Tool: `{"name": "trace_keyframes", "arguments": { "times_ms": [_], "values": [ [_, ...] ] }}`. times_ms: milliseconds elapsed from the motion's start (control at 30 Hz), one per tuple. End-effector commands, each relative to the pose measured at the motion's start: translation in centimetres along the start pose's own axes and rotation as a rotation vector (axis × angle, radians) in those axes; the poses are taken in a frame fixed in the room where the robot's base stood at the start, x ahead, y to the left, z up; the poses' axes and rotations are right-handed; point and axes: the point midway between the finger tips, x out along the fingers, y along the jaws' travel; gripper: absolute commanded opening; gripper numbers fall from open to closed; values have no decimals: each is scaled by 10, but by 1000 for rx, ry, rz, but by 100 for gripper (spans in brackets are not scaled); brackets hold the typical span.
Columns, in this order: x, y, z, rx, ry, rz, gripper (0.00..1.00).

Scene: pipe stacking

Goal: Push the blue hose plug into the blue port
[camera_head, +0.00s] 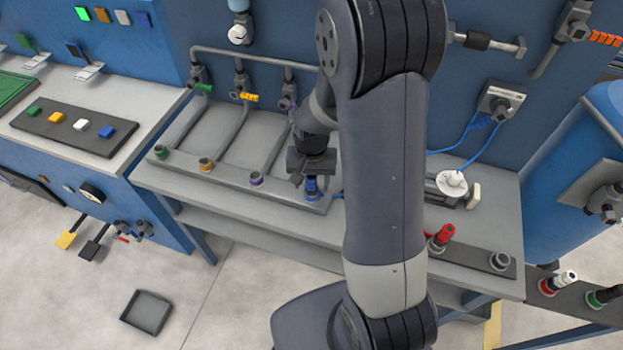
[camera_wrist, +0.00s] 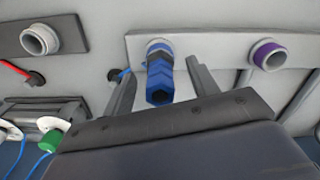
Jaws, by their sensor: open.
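The blue hose plug (camera_head: 311,186) stands upright at the blue port, at the right end of the row on the grey rack. In the wrist view the plug (camera_wrist: 160,82) is blue with a dark band, and its far end meets the blue-ringed port (camera_wrist: 158,47). How deep it sits in the port I cannot tell. My gripper (camera_head: 303,168) is just above the plug in the head view. In the wrist view my gripper (camera_wrist: 158,67) is open, with one finger on each side of the plug and visible gaps between.
The purple port (camera_head: 256,179), yellow port (camera_head: 206,164) and green port (camera_head: 161,152) lie left along the rack. A white round fitting (camera_head: 452,183) with blue hose stands right of my arm. A red plug (camera_head: 444,235) stands on a dark plate at the bench's front right.

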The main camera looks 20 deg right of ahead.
Motion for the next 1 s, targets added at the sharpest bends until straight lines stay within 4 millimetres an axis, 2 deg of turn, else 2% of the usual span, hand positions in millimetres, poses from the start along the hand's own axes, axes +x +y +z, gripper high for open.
{"name": "trace_keyframes", "arguments": {
  "times_ms": [133,267,700,833,1000],
  "values": [
    [-4,0,0,0,1,0,56],
    [-19,0,-1,0,5,-2,56],
    [-95,0,-1,0,4,-1,56],
    [-105,0,0,0,2,-1,56],
    [-108,0,0,0,0,0,56]
  ]
}}
